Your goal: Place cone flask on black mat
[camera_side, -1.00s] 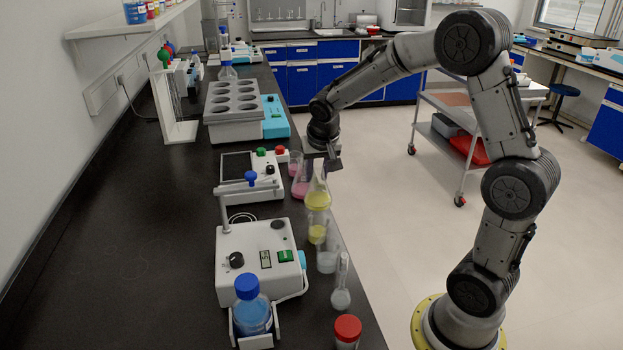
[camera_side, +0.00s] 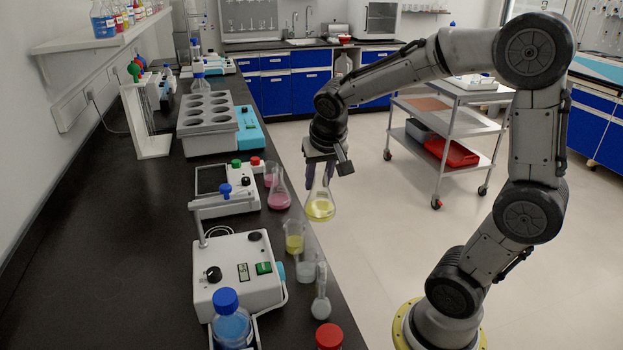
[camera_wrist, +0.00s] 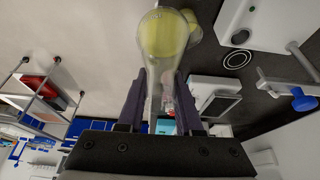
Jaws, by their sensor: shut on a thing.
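The cone flask (camera_side: 320,206) is clear glass with yellow liquid. My gripper (camera_side: 319,176) is shut on its neck and holds it nearly upright, clear of the bench top. In the side view it appears just right of the bench's front edge, with the floor behind it. The wrist view shows the flask (camera_wrist: 163,40) between the two dark fingers of my gripper (camera_wrist: 158,88). A black square panel (camera_side: 211,178) lies on a white device left of the flask; it also shows in the wrist view (camera_wrist: 220,104). I cannot make out a separate black mat.
Pink-liquid flasks (camera_side: 279,194), a yellow beaker (camera_side: 294,238), a clear beaker (camera_side: 306,268) and a round flask (camera_side: 321,305) line the bench edge. The left bench surface is clear.

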